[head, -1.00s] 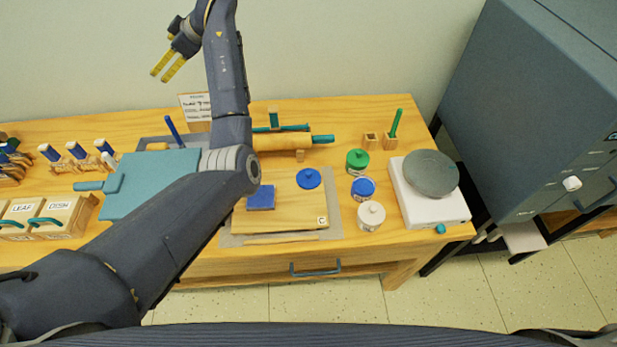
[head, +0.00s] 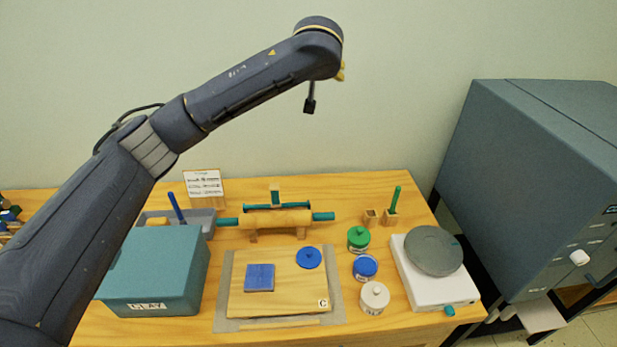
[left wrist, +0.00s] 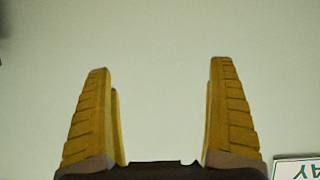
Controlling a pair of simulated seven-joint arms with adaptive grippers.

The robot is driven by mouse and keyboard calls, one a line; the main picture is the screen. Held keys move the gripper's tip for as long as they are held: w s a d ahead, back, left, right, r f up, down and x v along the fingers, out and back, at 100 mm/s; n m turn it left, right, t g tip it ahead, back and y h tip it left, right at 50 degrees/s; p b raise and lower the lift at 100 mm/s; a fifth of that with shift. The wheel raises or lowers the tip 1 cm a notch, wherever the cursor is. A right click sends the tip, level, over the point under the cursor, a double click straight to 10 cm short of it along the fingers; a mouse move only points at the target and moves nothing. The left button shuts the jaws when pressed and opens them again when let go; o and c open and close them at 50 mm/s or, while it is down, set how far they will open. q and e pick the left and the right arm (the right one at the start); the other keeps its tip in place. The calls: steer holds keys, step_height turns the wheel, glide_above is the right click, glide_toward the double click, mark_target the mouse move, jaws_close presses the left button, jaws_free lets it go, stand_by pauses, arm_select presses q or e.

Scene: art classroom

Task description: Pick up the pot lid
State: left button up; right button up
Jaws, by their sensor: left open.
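A round blue lid with a small knob (head: 309,258) lies on the right part of a wooden board (head: 240,301), beside a flat blue square (head: 260,277). A jar with a blue top (head: 364,267) stands right of the board. My left gripper (head: 341,72) is high above the table's back, up against the wall area in view, and mostly hidden by my own wrist. In the left wrist view my left gripper (left wrist: 160,68) is open, with nothing between its yellow fingers but pale wall behind. My right gripper is not in view.
A teal clay box (head: 150,270) stands left of the board. A rolling pin (head: 275,220) lies behind it. Green-topped (head: 358,239) and white (head: 374,298) jars stand to the right, near a scale-like white base with a grey disc (head: 433,250). A large grey cabinet (head: 540,180) stands further right.

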arm_select(q)
steer(key=s+f+m+g, duration=0.2)
steer(key=s+f+g, duration=0.15)
steer(key=f, duration=0.65)
steer(key=m+g, duration=0.1)
steer(key=g, duration=0.8)
glide_above(309, 250)
step_height(309, 250, down, 17)
step_height(309, 250, down, 17)
steer(key=shift+s+r, duration=0.1)
steer(key=c, duration=1.1)
